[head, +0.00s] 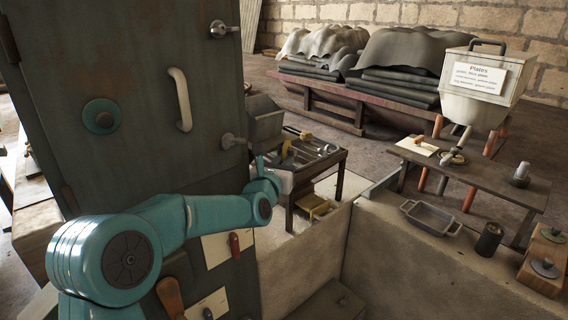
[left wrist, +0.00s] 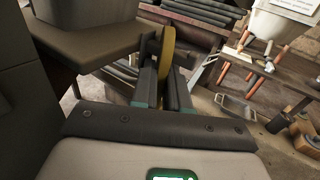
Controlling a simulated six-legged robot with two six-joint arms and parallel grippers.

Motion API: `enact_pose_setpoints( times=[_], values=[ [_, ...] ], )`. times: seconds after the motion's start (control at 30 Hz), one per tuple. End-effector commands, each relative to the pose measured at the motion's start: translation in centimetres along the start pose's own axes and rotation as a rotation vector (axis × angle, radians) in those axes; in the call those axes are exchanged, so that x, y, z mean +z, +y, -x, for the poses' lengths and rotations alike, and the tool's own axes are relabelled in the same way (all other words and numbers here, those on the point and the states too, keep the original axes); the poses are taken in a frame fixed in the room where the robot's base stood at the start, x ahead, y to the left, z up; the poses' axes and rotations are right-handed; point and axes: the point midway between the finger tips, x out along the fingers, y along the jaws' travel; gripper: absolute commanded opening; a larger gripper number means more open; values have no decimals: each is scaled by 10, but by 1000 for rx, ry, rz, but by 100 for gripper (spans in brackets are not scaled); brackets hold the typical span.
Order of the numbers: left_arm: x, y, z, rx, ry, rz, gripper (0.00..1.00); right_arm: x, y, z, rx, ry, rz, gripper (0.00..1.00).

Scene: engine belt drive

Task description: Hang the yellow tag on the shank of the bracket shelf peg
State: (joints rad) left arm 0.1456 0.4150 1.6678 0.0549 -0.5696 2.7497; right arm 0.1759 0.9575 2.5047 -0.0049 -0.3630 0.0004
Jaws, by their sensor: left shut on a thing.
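The yellow tag (left wrist: 168,48) stands upright, edge-on, between the fingers of my left gripper (left wrist: 162,90) in the left wrist view. The gripper is shut on its lower part. In the head view the left gripper (head: 272,166) reaches past the edge of the green-grey cabinet, in front of the metal-topped bench, with a yellow piece (head: 285,150), likely the tag, just beyond it. I cannot make out the bracket shelf peg for certain in either view. My right gripper is not in view.
The tall cabinet (head: 140,90) with handles and knobs stands close on the left. A low concrete wall (head: 400,270) lies ahead.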

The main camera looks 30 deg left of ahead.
Motion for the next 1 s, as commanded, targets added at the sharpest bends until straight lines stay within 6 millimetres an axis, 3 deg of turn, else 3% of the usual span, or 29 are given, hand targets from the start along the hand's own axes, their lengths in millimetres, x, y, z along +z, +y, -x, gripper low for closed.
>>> enact_pose_setpoints(
  times=[0.27,0.3,0.4,0.77,0.87,1.0],
  values=[
    [0,0,0,0,0,0,0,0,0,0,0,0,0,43],
    [0,0,0,0,0,0,18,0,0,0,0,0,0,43],
    [0,0,0,0,0,0,44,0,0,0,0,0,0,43],
    [-1,0,6,0,0,0,44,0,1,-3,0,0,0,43],
    [-2,0,21,0,-1,0,44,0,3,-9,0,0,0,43],
    [-3,0,56,0,-2,0,44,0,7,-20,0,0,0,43]
  ],
)
